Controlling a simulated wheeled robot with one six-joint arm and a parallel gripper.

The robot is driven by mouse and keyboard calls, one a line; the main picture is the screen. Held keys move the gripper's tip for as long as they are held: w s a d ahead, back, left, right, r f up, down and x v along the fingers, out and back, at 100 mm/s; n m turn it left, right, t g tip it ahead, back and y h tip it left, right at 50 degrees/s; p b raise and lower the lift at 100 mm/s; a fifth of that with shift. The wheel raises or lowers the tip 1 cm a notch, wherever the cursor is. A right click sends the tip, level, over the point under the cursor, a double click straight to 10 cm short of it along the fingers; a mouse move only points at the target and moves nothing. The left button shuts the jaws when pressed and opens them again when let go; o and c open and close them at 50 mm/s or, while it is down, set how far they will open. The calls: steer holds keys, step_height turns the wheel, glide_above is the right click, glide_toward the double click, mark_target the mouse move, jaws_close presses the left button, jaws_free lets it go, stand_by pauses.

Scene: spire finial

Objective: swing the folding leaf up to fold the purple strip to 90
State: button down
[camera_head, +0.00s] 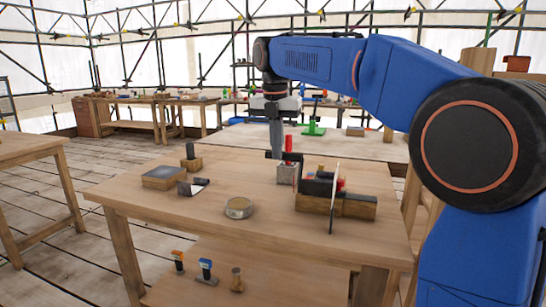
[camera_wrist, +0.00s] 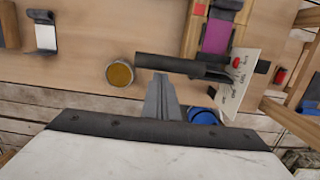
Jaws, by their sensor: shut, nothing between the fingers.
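The folding device (camera_head: 355,207) stands at the right of the wooden table, with a wooden base and a thin pale plate edge-on. In the wrist view the purple strip (camera_wrist: 216,37) lies on it, at the upper right. A dark bar (camera_wrist: 190,66), apparently the folding leaf's, crosses below the strip. A white angle plate (camera_wrist: 238,84) with a red knob (camera_wrist: 236,62) is at its right end. My gripper (camera_wrist: 161,82) is shut and empty, its tip close by the bar's left part; I cannot tell if they touch. My gripper (camera_head: 275,154) points down in the head view, where the strip is hidden.
A round tin (camera_head: 239,208) sits left of the device. A grey block with a red upright (camera_head: 288,172) stands near my gripper. A wooden box (camera_head: 163,178) and a small bent metal piece (camera_head: 192,187) lie further left.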

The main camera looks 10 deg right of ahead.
steer(key=w, duration=0.1)
steer(key=w+d, duration=0.1)
steer(key=w, duration=0.1)
steer(key=shift+d, duration=0.3)
steer(key=shift+w+d+f, duration=0.15)
steer(key=shift+w+d, duration=0.15)
steer(key=shift+w, duration=0.35)
